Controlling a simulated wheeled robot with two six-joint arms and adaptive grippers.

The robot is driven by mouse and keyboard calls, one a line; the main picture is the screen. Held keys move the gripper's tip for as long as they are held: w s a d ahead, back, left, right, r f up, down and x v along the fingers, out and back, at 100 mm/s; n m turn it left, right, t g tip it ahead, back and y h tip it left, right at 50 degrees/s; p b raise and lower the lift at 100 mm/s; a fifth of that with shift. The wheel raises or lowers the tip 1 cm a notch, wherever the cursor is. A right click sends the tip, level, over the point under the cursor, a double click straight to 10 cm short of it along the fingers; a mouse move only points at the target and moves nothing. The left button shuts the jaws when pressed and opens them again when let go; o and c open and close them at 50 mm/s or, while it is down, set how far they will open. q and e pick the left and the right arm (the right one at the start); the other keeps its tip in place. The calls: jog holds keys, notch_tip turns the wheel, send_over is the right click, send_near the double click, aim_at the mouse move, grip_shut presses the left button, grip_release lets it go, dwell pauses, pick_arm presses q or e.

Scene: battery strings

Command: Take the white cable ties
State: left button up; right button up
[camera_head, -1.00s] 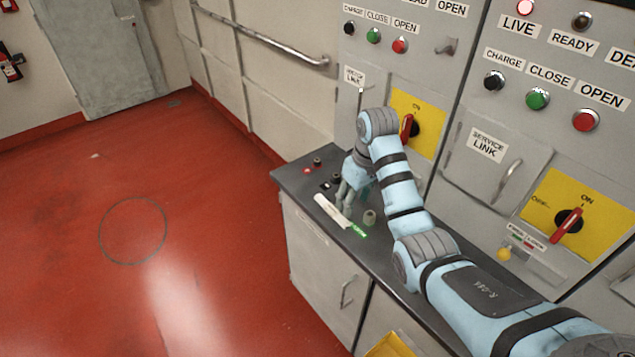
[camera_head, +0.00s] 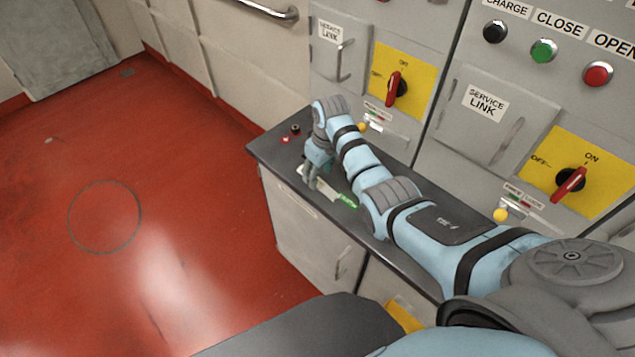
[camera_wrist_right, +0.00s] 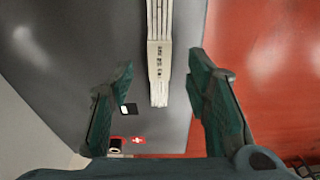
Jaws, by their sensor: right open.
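The white cable ties (camera_head: 326,191) lie as a narrow bundle on the dark counter top, partly hidden by my right gripper in the head view. In the right wrist view the bundle (camera_wrist_right: 159,55) runs down from the top edge, with a printed band around it. My right gripper (camera_head: 310,181) is over the counter at the ties. Its two dark green fingers (camera_wrist_right: 158,72) are spread wide in the wrist view, one on each side of the bundle, with gaps between. Nothing is held. My left gripper is out of view.
The counter (camera_head: 268,150) stands against grey cabinets with yellow switch plates (camera_head: 403,72) and handles. A green lit item (camera_head: 347,200) lies right of the ties. A small black-and-white item (camera_wrist_right: 127,109) and a red cross mark (camera_wrist_right: 138,140) are near the left finger. Red floor is open at left.

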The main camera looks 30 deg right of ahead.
jog(key=f, duration=0.1)
jog(key=f+b, duration=0.1)
jog(key=f, duration=0.1)
jog(key=shift+w+f, duration=0.1)
jog(key=shift+w, duration=0.25)
jog(key=shift+s+r, duration=0.2)
jog(key=shift+s, duration=0.1)
jog(key=shift+c, duration=1.1)
jog(key=shift+r, duration=0.1)
jog(key=c, duration=0.4)
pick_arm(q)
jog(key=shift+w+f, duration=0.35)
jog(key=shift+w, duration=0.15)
pick_arm(e)
grip_shut()
